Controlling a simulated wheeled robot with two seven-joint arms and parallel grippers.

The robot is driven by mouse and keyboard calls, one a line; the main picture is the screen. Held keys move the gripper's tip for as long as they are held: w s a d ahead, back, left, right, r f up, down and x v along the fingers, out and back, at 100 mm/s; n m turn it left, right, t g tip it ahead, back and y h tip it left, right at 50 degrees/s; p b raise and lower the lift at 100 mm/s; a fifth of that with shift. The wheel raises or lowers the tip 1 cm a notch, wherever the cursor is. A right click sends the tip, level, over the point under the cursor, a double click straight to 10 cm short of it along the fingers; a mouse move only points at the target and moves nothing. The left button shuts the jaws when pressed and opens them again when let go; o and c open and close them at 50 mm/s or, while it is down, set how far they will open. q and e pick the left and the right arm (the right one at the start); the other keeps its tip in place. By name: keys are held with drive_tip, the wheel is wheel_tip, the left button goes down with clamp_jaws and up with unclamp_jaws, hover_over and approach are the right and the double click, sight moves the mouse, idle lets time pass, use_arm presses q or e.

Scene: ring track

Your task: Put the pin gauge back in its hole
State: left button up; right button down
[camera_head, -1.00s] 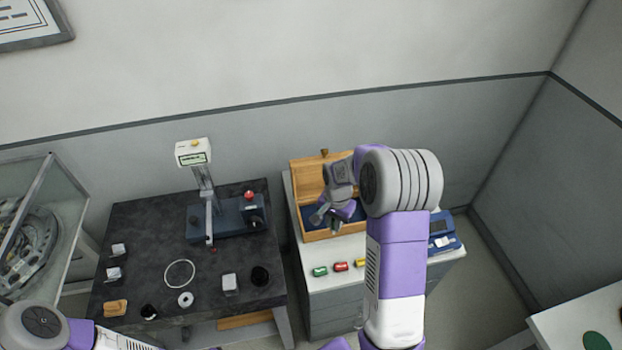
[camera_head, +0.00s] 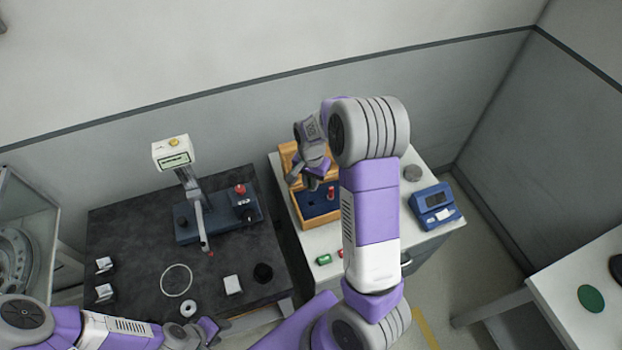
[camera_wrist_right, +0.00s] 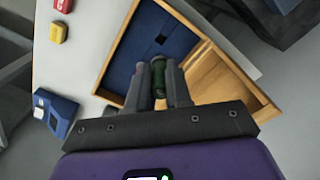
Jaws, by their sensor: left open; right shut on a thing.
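My right gripper (camera_wrist_right: 158,85) is shut on a green-handled pin gauge (camera_wrist_right: 158,78), seen between the fingers in the right wrist view. In the head view the right gripper (camera_head: 305,180) is over the open wooden box (camera_head: 307,224); the held gauge cannot be made out there. The box has a blue insert (camera_wrist_right: 150,57) with a dark hole (camera_wrist_right: 161,40) just beyond the fingertips. Whether the gauge touches the insert cannot be told. A small red piece (camera_head: 331,192) shows at the box in the head view. My left gripper (camera_head: 212,331) is open and empty by the dark table's front edge.
A green piece (camera_head: 323,259) and a red piece (camera_head: 340,253) lie on the white cabinet before the box; a yellow piece (camera_wrist_right: 58,33) shows in the wrist view. A blue device (camera_head: 435,207) stands right. The dark table (camera_head: 130,240) holds a gauge stand (camera_head: 190,195).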

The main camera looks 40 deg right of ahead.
sight(311, 191)
drive_tip(key=shift+f+b, duration=1.85)
drive_tip(key=shift+f, duration=0.65)
drive_tip(key=shift+f+b, duration=0.3)
drive_tip(key=shift+f, duration=0.1)
drive_tip(key=shift+f+b, duration=1.15)
drive_tip(key=shift+f, duration=0.7)
drive_tip(key=c, duration=1)
unclamp_jaws()
drive_tip(key=shift+o, duration=0.2)
wheel_tip(311, 191, up, 8)
drive_tip(key=shift+f+p, duration=0.2)
drive_tip(key=shift+p, duration=0.25)
